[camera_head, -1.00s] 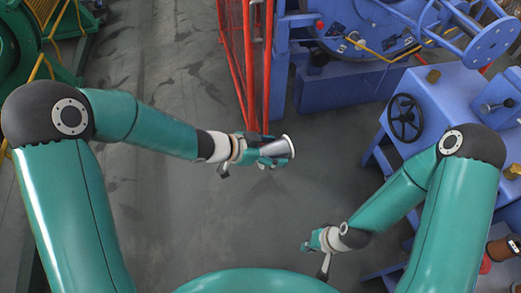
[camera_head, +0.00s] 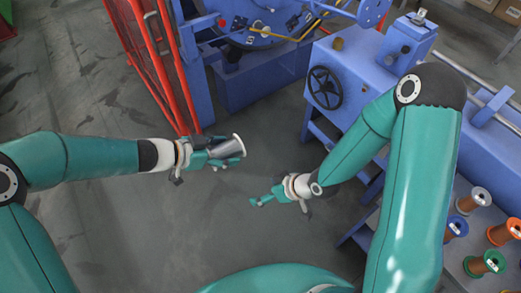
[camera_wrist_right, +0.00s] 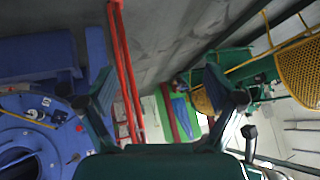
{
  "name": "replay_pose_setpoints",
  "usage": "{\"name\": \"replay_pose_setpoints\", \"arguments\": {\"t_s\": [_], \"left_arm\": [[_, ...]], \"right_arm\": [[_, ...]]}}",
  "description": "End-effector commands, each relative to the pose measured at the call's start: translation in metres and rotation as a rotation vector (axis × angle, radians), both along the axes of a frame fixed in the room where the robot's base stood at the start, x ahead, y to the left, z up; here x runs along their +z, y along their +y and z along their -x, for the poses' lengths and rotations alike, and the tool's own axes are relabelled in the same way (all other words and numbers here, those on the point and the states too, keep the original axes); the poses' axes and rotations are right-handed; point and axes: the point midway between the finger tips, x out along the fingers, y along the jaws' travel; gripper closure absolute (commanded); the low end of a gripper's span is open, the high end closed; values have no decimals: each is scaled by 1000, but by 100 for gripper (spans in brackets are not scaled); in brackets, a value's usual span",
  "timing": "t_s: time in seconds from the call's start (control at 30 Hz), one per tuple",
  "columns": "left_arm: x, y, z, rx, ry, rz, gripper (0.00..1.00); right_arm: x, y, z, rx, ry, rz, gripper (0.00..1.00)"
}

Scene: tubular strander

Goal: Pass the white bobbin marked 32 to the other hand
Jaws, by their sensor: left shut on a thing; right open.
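A pale grey-white bobbin (camera_head: 223,149) is held in my left gripper (camera_head: 208,157), left of the middle of the head view. The bobbin lies sideways, with its round flange facing right. Its mark cannot be read from here. My left gripper is shut on it. My right gripper (camera_head: 265,199) is open and empty, below and to the right of the bobbin and apart from it. In the right wrist view its two spread fingers (camera_wrist_right: 165,92) have nothing between them, and the bobbin does not show there.
Several bobbins with coloured flanges, including an orange one (camera_head: 505,232) and a green one (camera_head: 486,262), stand on a grey table at the right. A blue machine with a black handwheel (camera_head: 325,87) stands beyond my right arm. A red fence (camera_head: 155,70) stands behind. Floor between is clear.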

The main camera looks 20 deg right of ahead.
Motion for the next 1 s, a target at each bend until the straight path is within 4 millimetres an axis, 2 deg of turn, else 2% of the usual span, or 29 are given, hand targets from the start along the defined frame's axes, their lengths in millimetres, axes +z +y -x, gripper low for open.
{"name": "replay_pose_setpoints", "arguments": {"t_s": [0.03, 0.1, 0.2, 0.3, 0.43, 0.53, 0.67, 0.87, 1.0], "left_arm": [[1, 0, 0, 0, -2, 3, 93], [1, 0, 0, 0, -2, 3, 93], [1, 0, 0, 0, -2, 3, 93], [1, 0, -1, 0, -2, 3, 93], [1, 0, -1, 0, -2, 3, 93], [1, 0, -1, 0, -2, 3, 93], [1, 0, -1, 0, -2, 3, 93], [1, 0, -1, 0, -2, 3, 93], [1, 0, -1, 0, -2, 3, 93]], "right_arm": [[21, -3, -14, 78, -115, 19, 0], [50, -3, -27, 205, -273, 48, 0], [88, -2, -37, 382, -485, 103, 0], [121, -1, -38, 545, -666, 161, 0], [151, 0, -33, 711, -839, 226, 0], [163, 1, -28, 797, -919, 261, 0], [170, 3, -25, 856, -970, 282, 0], [164, 17, -32, 868, -978, 282, 0], [153, 34, -43, 869, -976, 280, 0]]}}
